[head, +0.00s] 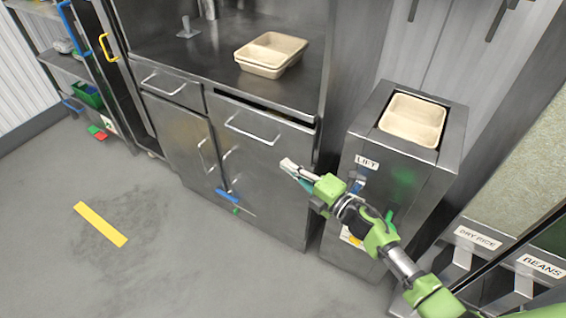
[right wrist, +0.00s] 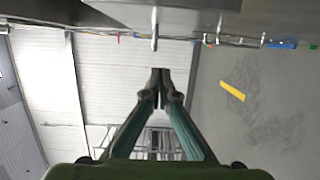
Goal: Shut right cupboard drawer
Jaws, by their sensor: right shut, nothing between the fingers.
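The right cupboard drawer (head: 275,133) is a grey steel front with a bar handle, under the counter. It stands slightly out, with a dark gap along its top edge. My right gripper (head: 287,165) is shut and empty, in front of the cupboard and just below and right of the drawer handle in the picture. In the right wrist view its fingertips (right wrist: 160,77) are together, below a grey metal surface at the top. I cannot tell whether the gripper touches the front. My left gripper is not in view.
Stacked beige trays (head: 262,69) stand on the counter. A steel unit labelled LIFT (head: 341,210) with a beige tray (head: 396,123) in its top stands to the right. Dry rice and beans bins (head: 478,237) are at the lower right. The floor (head: 150,235) at left is clear.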

